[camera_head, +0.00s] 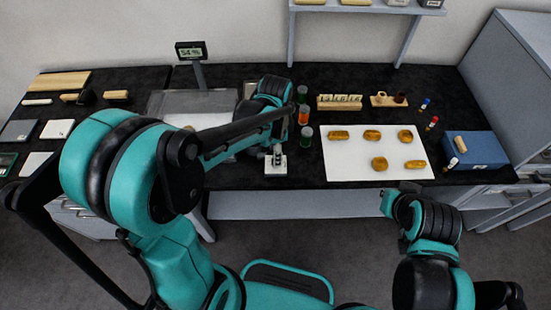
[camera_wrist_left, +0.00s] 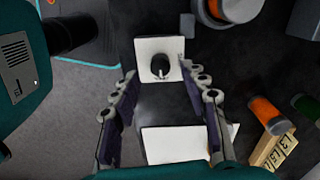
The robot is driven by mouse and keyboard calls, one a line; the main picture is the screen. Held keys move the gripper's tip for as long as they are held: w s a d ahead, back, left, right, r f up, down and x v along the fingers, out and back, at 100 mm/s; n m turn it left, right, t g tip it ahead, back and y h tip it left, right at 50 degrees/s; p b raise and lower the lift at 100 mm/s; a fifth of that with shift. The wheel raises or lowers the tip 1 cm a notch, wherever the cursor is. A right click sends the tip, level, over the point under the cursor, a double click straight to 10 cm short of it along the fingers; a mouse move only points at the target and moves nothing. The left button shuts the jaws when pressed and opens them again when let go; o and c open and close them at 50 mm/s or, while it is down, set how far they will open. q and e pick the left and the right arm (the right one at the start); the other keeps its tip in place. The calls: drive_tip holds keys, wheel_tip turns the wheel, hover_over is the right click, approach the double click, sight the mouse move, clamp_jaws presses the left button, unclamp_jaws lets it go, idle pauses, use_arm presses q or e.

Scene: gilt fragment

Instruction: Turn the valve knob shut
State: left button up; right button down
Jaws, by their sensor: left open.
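The valve knob (camera_wrist_left: 160,66) is a small dark knob on a white square base plate (camera_wrist_left: 148,46). In the head view its white base (camera_head: 276,168) stands at the front edge of the black worktop, left of the white sheet. My left gripper (camera_wrist_left: 163,85) is open, its two fingers spread to either side with nothing between them. In the wrist view the knob appears just beyond the fingertips, between their lines; I see no contact. In the head view my left arm hides most of that gripper. My right arm shows at lower right, but its fingers are not visible.
Green and orange capped jars (camera_head: 304,114) stand close right of the knob. A white sheet (camera_head: 350,168) bears several brown pieces. A wooden rack (camera_head: 339,102) and a blue box (camera_head: 478,150) lie farther right. A small display (camera_head: 191,51) stands behind my left arm.

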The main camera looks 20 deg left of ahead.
use_arm(q)
drive_tip(key=shift+f+b, duration=0.45)
drive_tip(key=shift+f, duration=1.3)
clamp_jaws()
